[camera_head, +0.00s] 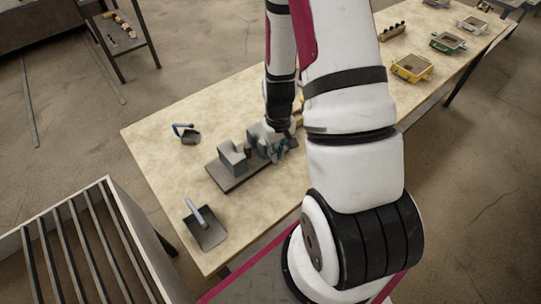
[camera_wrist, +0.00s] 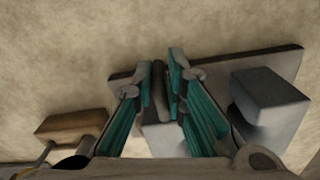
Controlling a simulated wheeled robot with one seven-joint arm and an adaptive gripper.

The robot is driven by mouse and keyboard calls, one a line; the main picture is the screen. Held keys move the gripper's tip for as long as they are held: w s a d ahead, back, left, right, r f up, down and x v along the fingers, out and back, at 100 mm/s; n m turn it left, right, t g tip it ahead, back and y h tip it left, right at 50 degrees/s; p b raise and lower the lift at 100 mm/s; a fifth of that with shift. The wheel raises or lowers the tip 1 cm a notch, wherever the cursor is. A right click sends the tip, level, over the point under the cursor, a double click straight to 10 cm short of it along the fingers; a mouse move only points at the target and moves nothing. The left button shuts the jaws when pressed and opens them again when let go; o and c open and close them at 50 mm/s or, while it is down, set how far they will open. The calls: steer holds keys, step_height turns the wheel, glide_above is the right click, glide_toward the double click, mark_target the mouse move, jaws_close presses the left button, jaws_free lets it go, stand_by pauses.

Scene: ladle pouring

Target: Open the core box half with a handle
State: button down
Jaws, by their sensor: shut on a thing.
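The core box stands on a dark flat base plate (camera_head: 232,184) on the table, and the plate also shows in the wrist view (camera_wrist: 222,66). One grey half (camera_head: 232,158) stands at the plate's left part. The other grey half (camera_head: 256,137) is next to my gripper (camera_head: 287,147), partly covered by it. In the wrist view, my gripper (camera_wrist: 160,72) has its teal fingers closed around a dark bar-like handle (camera_wrist: 159,92). A pale block face (camera_wrist: 160,140) shows below the handle between the fingers. A grey block (camera_wrist: 265,98) stands apart to the right on the plate.
A brown block (camera_wrist: 75,126) is left of my gripper in the wrist view. Yellow (camera_head: 411,68) and green (camera_head: 447,42) boxes stand farther right along the table (camera_head: 160,150).

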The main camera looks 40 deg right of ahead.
steer(key=shift+d, duration=1.05)
steer(key=c, duration=1.7)
jaws_free()
steer(key=shift+r, duration=0.1)
step_height(320, 180, up, 12)
steer(key=shift+f, duration=0.1)
